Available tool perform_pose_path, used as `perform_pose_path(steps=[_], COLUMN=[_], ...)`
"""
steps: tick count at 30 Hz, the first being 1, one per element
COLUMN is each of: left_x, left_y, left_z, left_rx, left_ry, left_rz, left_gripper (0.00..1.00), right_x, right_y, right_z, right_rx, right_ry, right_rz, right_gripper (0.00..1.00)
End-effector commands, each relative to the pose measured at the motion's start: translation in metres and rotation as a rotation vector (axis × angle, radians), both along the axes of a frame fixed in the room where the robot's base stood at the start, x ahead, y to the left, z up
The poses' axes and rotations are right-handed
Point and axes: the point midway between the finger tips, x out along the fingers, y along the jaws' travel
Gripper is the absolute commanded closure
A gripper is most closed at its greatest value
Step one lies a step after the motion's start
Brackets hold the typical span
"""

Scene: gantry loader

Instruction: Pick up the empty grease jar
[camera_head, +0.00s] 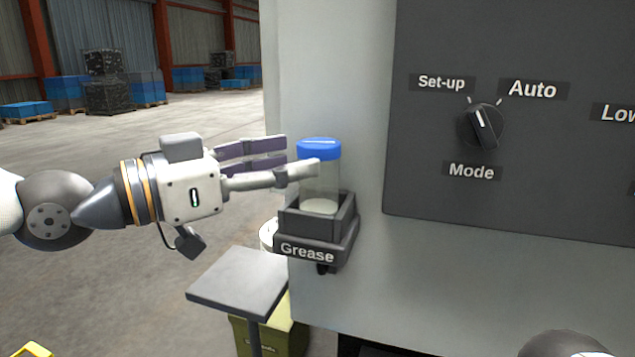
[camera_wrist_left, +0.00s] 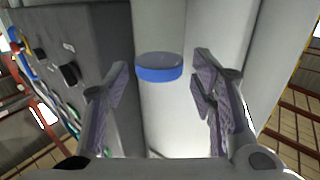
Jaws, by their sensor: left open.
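The grease jar (camera_head: 320,182) is clear with a blue lid and stands upright in a dark square holder (camera_head: 316,222) labelled "Grease" on the side of the grey machine. A little pale stuff shows at its bottom. My left gripper (camera_head: 298,158) reaches in from the left at the height of the jar's upper part, with its fingertips at the jar. In the left wrist view the jar's blue lid (camera_wrist_left: 160,72) shows between the two spread fingers (camera_wrist_left: 160,85), with gaps on both sides. My right gripper is not in view.
A dark control panel (camera_head: 540,140) with a Mode knob (camera_head: 482,127) is on the machine, right of the jar. A small grey table (camera_head: 240,279) stands below the holder, with a green box (camera_head: 284,338) under it. Open floor lies to the left.

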Motion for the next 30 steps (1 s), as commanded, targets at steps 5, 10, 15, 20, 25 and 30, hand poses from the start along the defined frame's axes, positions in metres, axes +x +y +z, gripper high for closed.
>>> perform_pose_path(steps=[5,10,15,20,25,30], left_x=[0.016,0.03,0.031,0.031,0.03,0.03], left_y=[-0.027,-0.045,-0.046,-0.046,-0.046,-0.046], left_z=[-0.007,-0.007,-0.007,-0.007,-0.006,-0.004], left_rx=[0.002,0.0,-0.002,-0.002,-0.003,-0.002], left_ry=[0.003,0.002,0.002,0.002,0.002,0.001], left_rz=[-0.003,-0.001,0.0,0.0,0.0,0.0], left_gripper=[0.48,0.48,0.48,0.73,0.84,0.84], right_x=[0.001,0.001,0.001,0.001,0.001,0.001], right_y=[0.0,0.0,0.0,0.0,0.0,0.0], right_z=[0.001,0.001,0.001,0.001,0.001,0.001], right_rx=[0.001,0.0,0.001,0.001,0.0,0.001], right_ry=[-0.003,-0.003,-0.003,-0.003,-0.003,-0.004], right_rz=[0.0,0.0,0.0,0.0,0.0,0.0], right_gripper=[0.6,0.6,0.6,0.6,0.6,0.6])
